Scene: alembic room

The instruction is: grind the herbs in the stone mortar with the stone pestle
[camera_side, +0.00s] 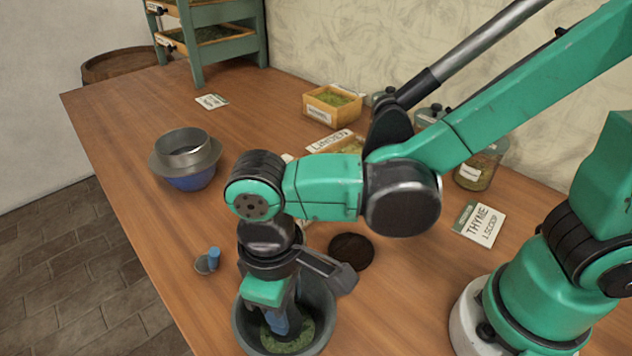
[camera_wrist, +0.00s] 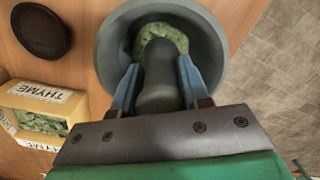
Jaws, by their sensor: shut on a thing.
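The stone mortar (camera_side: 327,292) is a grey bowl near the front edge of the table, below my arm in the side view. It fills the top middle of the wrist view (camera_wrist: 215,45). Green herbs (camera_side: 290,342) lie in its bottom, and they also show in the wrist view (camera_wrist: 165,38). My gripper (camera_wrist: 157,85) has blue fingers shut on the grey stone pestle (camera_wrist: 158,75). The pestle points down into the mortar, its lower end over or in the herbs; contact cannot be told. In the side view the fingers (camera_side: 278,322) reach inside the bowl and mostly hide the pestle.
A dark round disc (camera_side: 351,251) lies beside the mortar. A small cup with a blue-handled piece (camera_side: 207,261) stands to its left. A blue bowl with a metal sieve (camera_side: 186,165) is farther back. Herb boxes (camera_side: 332,105), jars (camera_side: 478,168) and a THYME card (camera_side: 479,224) stand toward the wall.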

